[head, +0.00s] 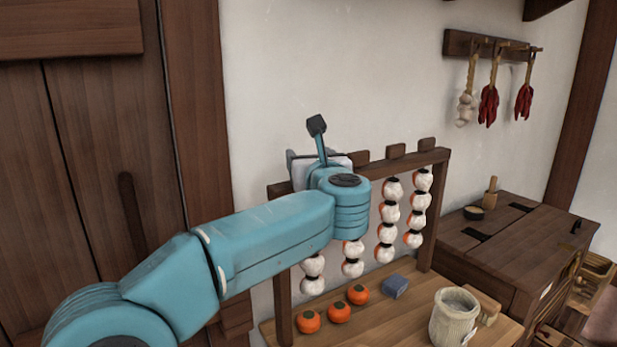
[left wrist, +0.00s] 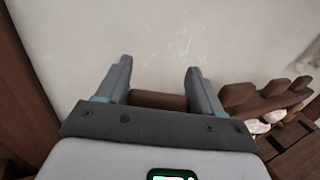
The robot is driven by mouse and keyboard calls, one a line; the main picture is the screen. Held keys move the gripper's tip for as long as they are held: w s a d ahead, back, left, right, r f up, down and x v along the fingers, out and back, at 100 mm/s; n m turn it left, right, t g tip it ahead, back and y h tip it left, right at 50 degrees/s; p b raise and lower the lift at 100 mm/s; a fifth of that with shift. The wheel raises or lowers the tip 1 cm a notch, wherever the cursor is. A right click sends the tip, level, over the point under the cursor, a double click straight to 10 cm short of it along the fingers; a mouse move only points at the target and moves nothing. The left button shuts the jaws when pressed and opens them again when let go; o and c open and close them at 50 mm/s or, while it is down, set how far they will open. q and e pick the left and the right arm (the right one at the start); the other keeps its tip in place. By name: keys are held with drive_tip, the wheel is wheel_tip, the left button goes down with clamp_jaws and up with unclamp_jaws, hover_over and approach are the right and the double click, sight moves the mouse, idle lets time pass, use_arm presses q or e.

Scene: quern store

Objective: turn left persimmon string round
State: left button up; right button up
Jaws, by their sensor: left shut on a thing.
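The drying rack (head: 282,310) stands on a wooden bench against the wall, with persimmon strings hanging from it. The left persimmon string (head: 313,268) shows only its lower, whitish fruits; my arm hides its top. The second string (head: 352,258) is also partly hidden. The third (head: 388,220) and fourth (head: 415,208) strings hang free, white with orange on some sides. My left gripper (head: 318,165) is at the rack's upper left. In the left wrist view its fingers are shut on a brown wooden peg (left wrist: 158,101). My right gripper is not in view.
A dark wooden chest (head: 510,250) is at right. Dried peppers (head: 488,104) hang on the wall. A wooden door (head: 110,160) is at left.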

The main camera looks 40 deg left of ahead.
use_arm(q)
drive_tip(key=shift+w+d+m+t+h+b, duration=0.15)
drive_tip(key=shift+m+t+h+b, duration=0.55)
drive_tip(key=shift+m+t+h, duration=0.4)
drive_tip(key=o, duration=1)
drive_tip(key=shift+c, duration=0.2)
drive_tip(key=shift+s+d, duration=0.2)
drive_tip(key=shift+s, duration=0.05)
drive_tip(key=b+v, duration=0.4)
drive_tip(key=v, duration=1.2)
drive_tip(key=shift+a, duration=0.2)
